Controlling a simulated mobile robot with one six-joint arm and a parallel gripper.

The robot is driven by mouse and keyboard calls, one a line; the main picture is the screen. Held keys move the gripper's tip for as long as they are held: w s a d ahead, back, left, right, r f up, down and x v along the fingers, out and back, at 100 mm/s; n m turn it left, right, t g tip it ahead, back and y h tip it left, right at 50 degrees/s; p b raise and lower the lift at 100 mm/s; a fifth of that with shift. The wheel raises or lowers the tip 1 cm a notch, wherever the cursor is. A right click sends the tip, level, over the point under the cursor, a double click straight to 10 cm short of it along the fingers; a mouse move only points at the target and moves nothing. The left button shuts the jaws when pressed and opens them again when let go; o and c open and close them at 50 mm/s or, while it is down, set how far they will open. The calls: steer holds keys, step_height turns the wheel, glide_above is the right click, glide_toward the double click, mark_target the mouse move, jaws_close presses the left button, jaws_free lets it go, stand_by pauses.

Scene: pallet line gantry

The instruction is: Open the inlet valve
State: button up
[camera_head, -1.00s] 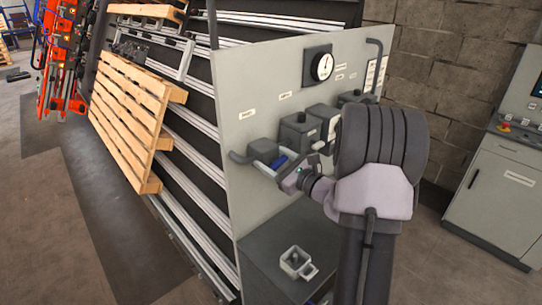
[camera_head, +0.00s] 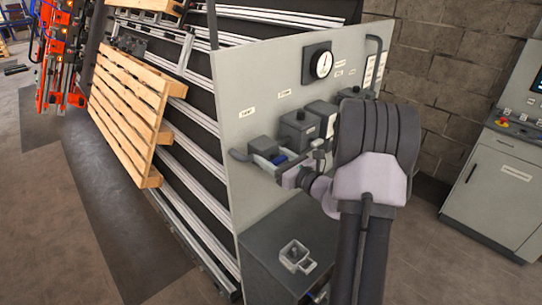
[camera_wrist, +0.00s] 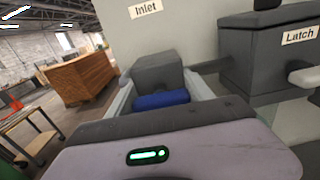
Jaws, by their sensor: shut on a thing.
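The inlet valve has a dark grey block body (camera_wrist: 158,70) on the panel under a label reading "Inlet" (camera_wrist: 145,8), with a blue handle (camera_wrist: 162,100) in front of it. The gripper (camera_head: 268,160) also shows in the head view, partly hidden by my wrist. The handle's far end and its pivot are hidden.
A "Latch" box (camera_wrist: 270,45) sits right of the inlet valve. A gauge (camera_head: 317,64) is higher on the grey panel (camera_head: 245,85). A dark cabinet top (camera_head: 285,235) below carries a small grey holder (camera_head: 297,257). A wooden pallet (camera_head: 130,105) leans at left.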

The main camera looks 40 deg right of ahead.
steer(key=o, duration=1.4)
steer(key=shift+c, duration=0.2)
steer(key=s+d, duration=0.1)
steer(key=s, duration=1.6)
steer(key=shift+s+d, duration=0.2)
